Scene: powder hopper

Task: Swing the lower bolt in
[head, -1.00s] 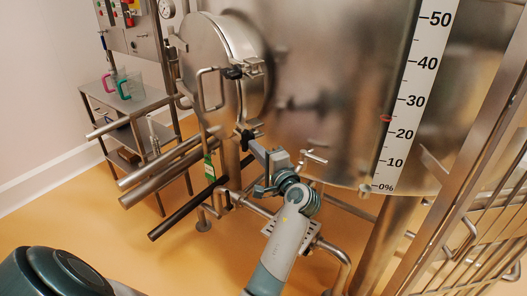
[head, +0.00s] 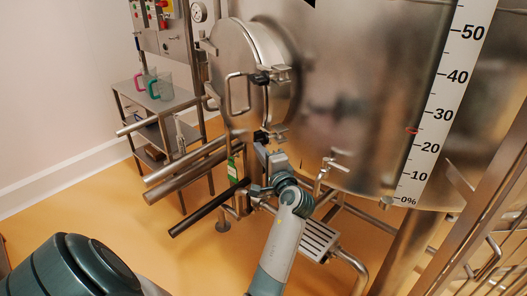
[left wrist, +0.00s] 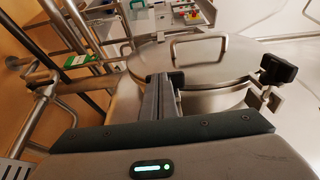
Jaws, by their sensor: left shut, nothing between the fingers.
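The round steel hatch door (head: 235,60) with its bar handle lies against the front of the hopper (head: 350,90). The lower bolt (head: 261,136) has a dark knob and sits at the door's lower rim. My left gripper (head: 260,150) is shut and empty, with its tips just under that knob. In the left wrist view the shut fingers (left wrist: 158,98) point at the door edge, close to the dark knob (left wrist: 176,78), which they partly hide. I cannot tell whether they touch. The upper bolt (head: 262,79) also shows in the left wrist view (left wrist: 278,70). My right gripper is not in view.
Steel pipes and a black bar (head: 205,210) stick out below the door, with a green tag (head: 232,168) near them. A small valve handle (head: 333,165) is right of my arm. A cart (head: 160,110) with jugs stands at the left. A railing (head: 470,220) is at the right.

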